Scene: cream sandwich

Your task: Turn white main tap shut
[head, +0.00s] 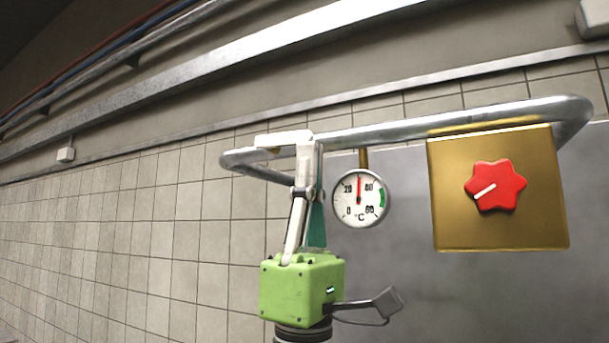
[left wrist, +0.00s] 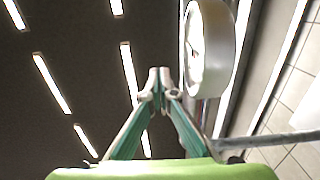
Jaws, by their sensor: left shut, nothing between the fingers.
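An off-white bar (head: 279,140) lies across the metal pipe near its left end in the head view. It looks like the white tap's handle, though I cannot be sure. My left gripper (head: 309,155), with a green body and pale and teal fingers, points upward. Its fingertips are at the bar's right end; I cannot tell whether they touch it. In the left wrist view, the fingers (left wrist: 158,78) meet at their tips with nothing seen between them. No white handle is clear there. My right gripper is out of view.
A round thermometer gauge (head: 359,199) hangs just right of my fingers; its side shows in the left wrist view (left wrist: 209,48). A brass plate (head: 445,215) with a red knob (head: 496,186) is further right. The metal pipe (head: 400,134) runs before a tiled wall.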

